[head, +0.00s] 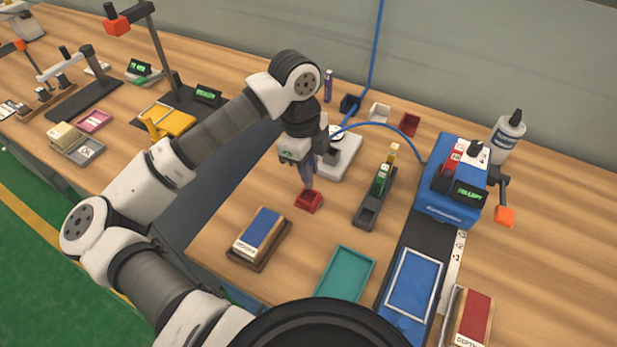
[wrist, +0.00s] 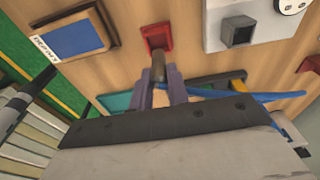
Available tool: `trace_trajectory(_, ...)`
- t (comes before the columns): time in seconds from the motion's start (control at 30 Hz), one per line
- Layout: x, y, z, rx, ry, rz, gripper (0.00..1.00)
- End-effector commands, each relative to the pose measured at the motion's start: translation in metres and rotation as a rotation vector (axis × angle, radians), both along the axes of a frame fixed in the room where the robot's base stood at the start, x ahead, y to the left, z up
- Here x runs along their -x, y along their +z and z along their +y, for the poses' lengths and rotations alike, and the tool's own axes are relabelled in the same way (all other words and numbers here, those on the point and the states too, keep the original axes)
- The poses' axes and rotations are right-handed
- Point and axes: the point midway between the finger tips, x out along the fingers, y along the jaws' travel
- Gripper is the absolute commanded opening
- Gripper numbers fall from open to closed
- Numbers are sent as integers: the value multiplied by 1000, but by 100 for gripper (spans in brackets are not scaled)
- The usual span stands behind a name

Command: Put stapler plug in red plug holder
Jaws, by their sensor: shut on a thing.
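My gripper (head: 306,178) points down over the bench, shut on a dark plug (wrist: 158,68) that shows between its purple-grey fingers in the wrist view. A blue cable (wrist: 270,96) trails from beside the fingers; in the head view it arcs to the blue machine. A small red holder (head: 309,201) with an open top stands just below the fingertips. In the wrist view this red holder (wrist: 157,38) lies just beyond the plug's tip. The fingers hide most of the plug, and I cannot tell whether its tip touches the holder.
A second red holder (head: 409,124) stands farther back. A grey-white block (head: 341,153) is behind the gripper. A dark rack (head: 369,213) and the blue machine (head: 447,205) are to the right. A framed blue block (head: 262,228) and a teal tray (head: 345,275) lie nearer.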

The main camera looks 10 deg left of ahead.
Motion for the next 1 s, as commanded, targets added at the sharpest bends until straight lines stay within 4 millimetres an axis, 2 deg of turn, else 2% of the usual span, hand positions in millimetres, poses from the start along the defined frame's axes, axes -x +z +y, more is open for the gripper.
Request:
trace_trajectory(0.17, 0, -15, 0, 0, 1, 1, 0)
trace_trajectory(0.4, 0, -47, 0, 1, 1, 0, 0)
trace_trajectory(0.83, 0, -55, 0, -2, 0, -1, 0)
trace_trajectory(0.87, 0, -54, 0, -1, 0, 0, 18)
trace_trajectory(1.0, 0, -53, 0, -1, 0, 0, 36)
